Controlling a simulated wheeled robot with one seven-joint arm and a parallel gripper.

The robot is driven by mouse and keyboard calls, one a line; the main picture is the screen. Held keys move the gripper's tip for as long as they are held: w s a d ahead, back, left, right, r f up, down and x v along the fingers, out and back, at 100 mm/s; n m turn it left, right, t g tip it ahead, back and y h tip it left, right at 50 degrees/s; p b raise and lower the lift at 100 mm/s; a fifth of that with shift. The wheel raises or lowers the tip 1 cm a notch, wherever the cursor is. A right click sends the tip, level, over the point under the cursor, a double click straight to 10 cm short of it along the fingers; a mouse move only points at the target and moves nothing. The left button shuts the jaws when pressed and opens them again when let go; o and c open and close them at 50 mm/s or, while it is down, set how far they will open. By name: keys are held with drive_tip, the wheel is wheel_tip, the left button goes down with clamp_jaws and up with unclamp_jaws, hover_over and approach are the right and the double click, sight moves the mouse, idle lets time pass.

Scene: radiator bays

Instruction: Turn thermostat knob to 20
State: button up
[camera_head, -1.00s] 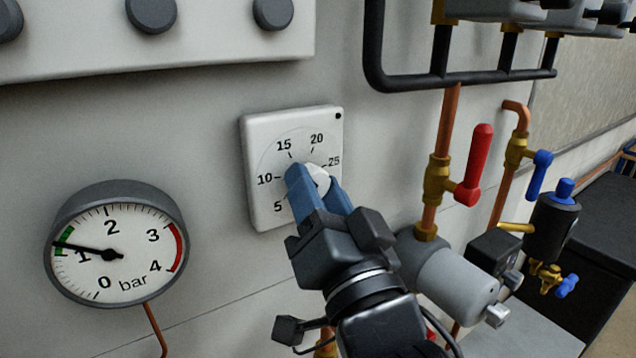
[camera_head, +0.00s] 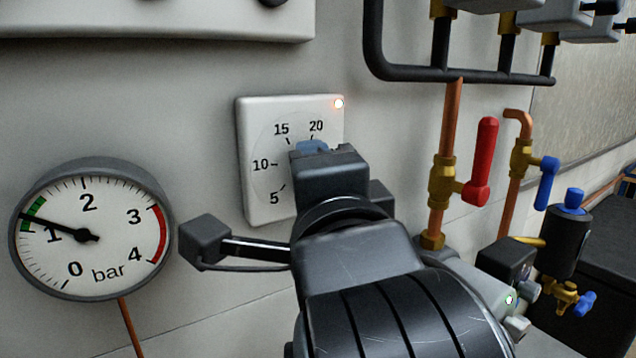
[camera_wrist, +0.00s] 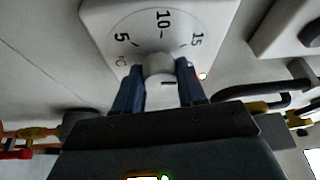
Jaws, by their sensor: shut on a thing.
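The thermostat (camera_head: 258,130) is a white square plate on the wall, with the numbers 5, 10, 15 and 20 showing in the head view. My gripper (camera_head: 314,148) covers the knob and the 25 mark there. In the wrist view, the pale round knob (camera_wrist: 158,66) sits between the two blue fingers of my gripper (camera_wrist: 160,85), which are shut on it. The thermostat plate (camera_wrist: 100,12) shows 5, 10 and 15 there. I cannot tell which number the knob points to.
A pressure gauge (camera_head: 90,230) is on the wall at lower left. Copper pipes with a red lever (camera_head: 482,160) and a blue lever (camera_head: 543,178) stand to the right. A black pipe (camera_head: 460,75) runs above. Bare wall lies between gauge and thermostat.

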drive_tip(key=shift+m+g+h, duration=0.3)
drive_tip(key=shift+m+g, duration=0.2)
drive_tip(key=shift+m, duration=0.8)
drive_tip(key=o, duration=1.1)
drive_tip(key=shift+c, duration=0.2)
drive_tip(key=s+d+p, duration=0.1)
drive_tip(key=s+p, duration=0.6)
drive_tip(key=p, duration=0.2)
drive_tip(key=shift+s+d+r, duration=0.2)
drive_tip(key=shift+r, duration=0.15)
